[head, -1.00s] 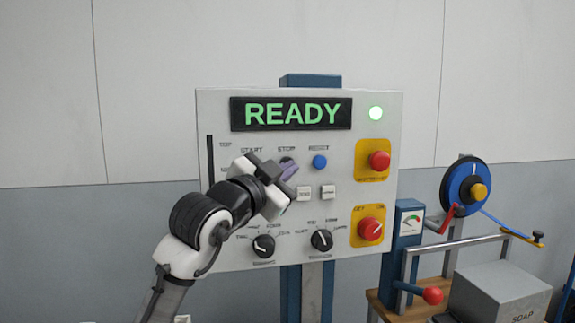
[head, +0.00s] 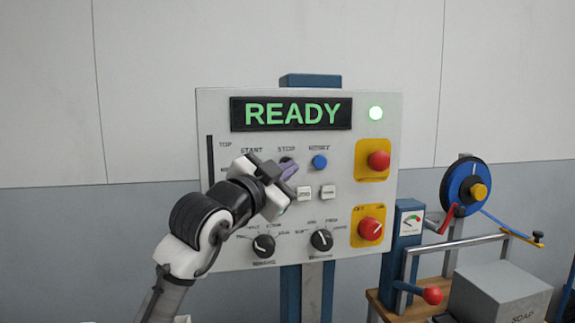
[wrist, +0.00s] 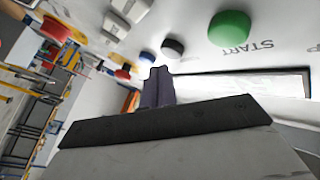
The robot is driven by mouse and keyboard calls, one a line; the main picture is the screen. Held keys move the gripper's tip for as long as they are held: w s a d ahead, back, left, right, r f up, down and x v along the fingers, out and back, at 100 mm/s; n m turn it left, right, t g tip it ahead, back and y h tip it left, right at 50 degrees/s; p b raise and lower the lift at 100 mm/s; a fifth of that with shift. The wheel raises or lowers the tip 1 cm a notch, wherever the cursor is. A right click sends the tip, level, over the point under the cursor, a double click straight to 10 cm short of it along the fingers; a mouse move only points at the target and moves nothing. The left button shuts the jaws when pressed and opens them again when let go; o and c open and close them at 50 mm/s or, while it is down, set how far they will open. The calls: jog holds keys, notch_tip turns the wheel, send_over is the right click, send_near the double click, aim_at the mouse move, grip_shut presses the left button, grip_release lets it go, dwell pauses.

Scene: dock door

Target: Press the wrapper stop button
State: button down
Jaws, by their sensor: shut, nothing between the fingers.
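The wrapper control panel (head: 225,110) faces me, with a label reading STOP above a small dark button (head: 287,160). The button is partly hidden behind my fingers in the head view. In the wrist view the stop button (wrist: 172,48) is black and round, between the green START button (wrist: 230,28) and the blue button (wrist: 147,57). My gripper (head: 288,172) is shut and empty, its purplish fingertips just in front of the panel and slightly below the stop button. In the wrist view the fingertips (wrist: 158,75) sit close by it; I cannot tell whether they touch.
The blue button (head: 320,162) and two white buttons lie right of my fingers. Two red controls on yellow plates, including the upper red button (head: 379,160), are further right. Black knobs sit below.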

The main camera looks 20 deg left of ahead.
jog(key=shift+w, duration=0.1)
jog(key=shift+w+a, duration=0.2)
jog(key=shift+w, duration=0.1)
jog(key=shift+w+a, duration=0.3)
jog(key=shift+w, duration=0.1)
dwell(0.7)
jog(key=shift+s+d, duration=0.1)
jog(key=shift+s, duration=0.05)
jog(key=shift+s+d, duration=0.4)
jog(key=shift+s, duration=0.2)
jog(key=shift+s+d+b, duration=0.45)
jog(key=shift+s+d, duration=0.3)
jog(key=shift+s, duration=0.3)
jog(key=shift+s+d+b, duration=0.4)
jog(key=shift+s+d, duration=0.3)
jog(key=shift+s, duration=0.35)
